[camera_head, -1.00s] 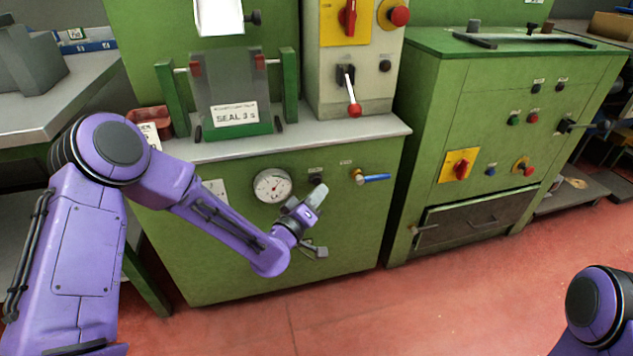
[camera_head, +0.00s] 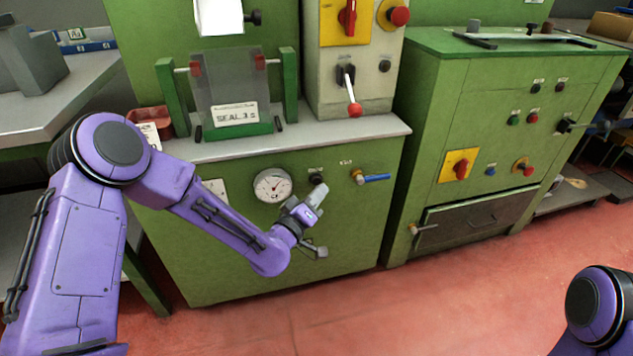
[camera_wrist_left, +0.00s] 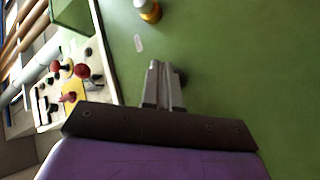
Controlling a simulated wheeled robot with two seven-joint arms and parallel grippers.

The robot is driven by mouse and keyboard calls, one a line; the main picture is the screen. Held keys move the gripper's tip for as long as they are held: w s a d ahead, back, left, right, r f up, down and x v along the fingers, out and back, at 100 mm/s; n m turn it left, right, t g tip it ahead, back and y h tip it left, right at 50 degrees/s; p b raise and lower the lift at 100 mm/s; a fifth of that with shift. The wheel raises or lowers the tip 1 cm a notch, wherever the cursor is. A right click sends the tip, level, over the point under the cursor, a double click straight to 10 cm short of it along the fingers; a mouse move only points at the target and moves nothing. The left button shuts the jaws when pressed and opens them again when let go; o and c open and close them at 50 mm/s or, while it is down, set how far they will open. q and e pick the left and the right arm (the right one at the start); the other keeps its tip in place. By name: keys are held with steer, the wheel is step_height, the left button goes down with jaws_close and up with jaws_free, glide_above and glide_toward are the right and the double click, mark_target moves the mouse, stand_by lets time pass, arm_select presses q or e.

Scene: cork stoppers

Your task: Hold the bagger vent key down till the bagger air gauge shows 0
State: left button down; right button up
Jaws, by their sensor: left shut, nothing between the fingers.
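The round white air gauge (camera_head: 272,186) sits on the green machine front; its needle is too small to read surely. A black key (camera_head: 316,179) sits right of the gauge, under a small label. My left gripper (camera_head: 317,194) is shut and empty, with its tips close to the key. In the left wrist view my shut fingers (camera_wrist_left: 163,85) point at the green panel. A dark round part (camera_wrist_left: 180,77), likely the key, shows partly behind them. I cannot tell whether they touch it. My right gripper is out of view.
A brass valve with a blue lever (camera_head: 372,177) is right of the key. A grey worktop (camera_head: 300,136) juts out above, with a red-knobbed lever (camera_head: 354,108) over it. A second green machine (camera_head: 480,130) stands at the right. Red floor in front is clear.

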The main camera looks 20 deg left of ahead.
arm_select(q)
steer(key=shift+w+a, duration=0.25)
steer(key=shift+w, duration=0.1)
steer(key=shift+w+a, duration=0.25)
steer(key=shift+w, duration=0.1)
stand_by(2.0)
stand_by(1.1)
steer(key=shift+s+d, duration=0.5)
steer(key=shift+s, duration=0.2)
steer(key=s+d, duration=0.1)
steer(key=s, duration=0.1)
steer(key=s+d, duration=0.2)
steer(key=shift+s, duration=0.1)
steer(key=shift+a, duration=0.1)
stand_by(0.3)
